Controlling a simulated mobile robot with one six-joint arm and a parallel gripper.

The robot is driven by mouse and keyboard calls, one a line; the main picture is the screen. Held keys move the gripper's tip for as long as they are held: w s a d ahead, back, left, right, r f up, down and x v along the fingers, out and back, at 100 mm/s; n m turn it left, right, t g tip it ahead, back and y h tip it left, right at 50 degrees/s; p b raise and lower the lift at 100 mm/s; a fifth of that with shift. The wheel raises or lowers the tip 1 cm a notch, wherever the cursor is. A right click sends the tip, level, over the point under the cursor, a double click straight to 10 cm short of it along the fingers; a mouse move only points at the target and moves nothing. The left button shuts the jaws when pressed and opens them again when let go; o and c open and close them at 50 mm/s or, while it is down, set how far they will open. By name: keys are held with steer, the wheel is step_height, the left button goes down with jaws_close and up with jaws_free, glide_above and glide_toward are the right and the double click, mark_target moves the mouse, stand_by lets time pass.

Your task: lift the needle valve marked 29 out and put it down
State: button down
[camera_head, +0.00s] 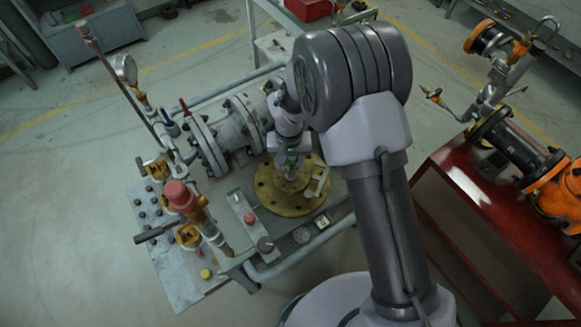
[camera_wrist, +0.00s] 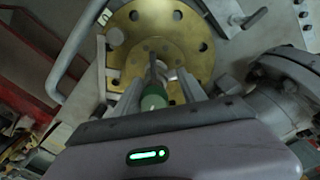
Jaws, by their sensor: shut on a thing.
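My gripper (camera_head: 291,158) is over the round brass flange (camera_head: 268,196) on the grey bench. In the wrist view, my gripper (camera_wrist: 158,84) is shut on a small part with a green body (camera_wrist: 153,98) and a thin grey stem, which I take to be the needle valve. The stem points toward the brass flange (camera_wrist: 190,60). No number 29 can be read in either view. In the head view my gripper and wrist mostly hide the held part. I cannot tell whether its far end still touches the flange.
A grey flanged pipe (camera_head: 210,146) stands just left of my wrist. A red-topped valve (camera_head: 181,194) and a pressure gauge (camera_head: 126,69) rise at the left. A pale lever-like part (camera_head: 319,183) lies on the flange's right side. A red cabinet (camera_head: 470,195) stands at the right.

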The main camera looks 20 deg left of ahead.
steer(key=r, duration=0.3)
steer(key=shift+s+a+r+p, duration=0.1)
steer(key=shift+a+r+p, duration=0.25)
steer(key=s+a+r, duration=0.1)
steer(key=s+a, duration=0.1)
steer(key=a, duration=0.5)
steer(key=s+a, duration=0.3)
steer(key=a, duration=0.4)
steer(key=r+p, duration=0.2)
steer(key=r, duration=0.1)
steer(key=r+p, duration=0.1)
steer(key=shift+w+a+r, duration=0.2)
steer(key=shift+a+r, duration=0.05)
steer(key=shift+r, duration=0.1)
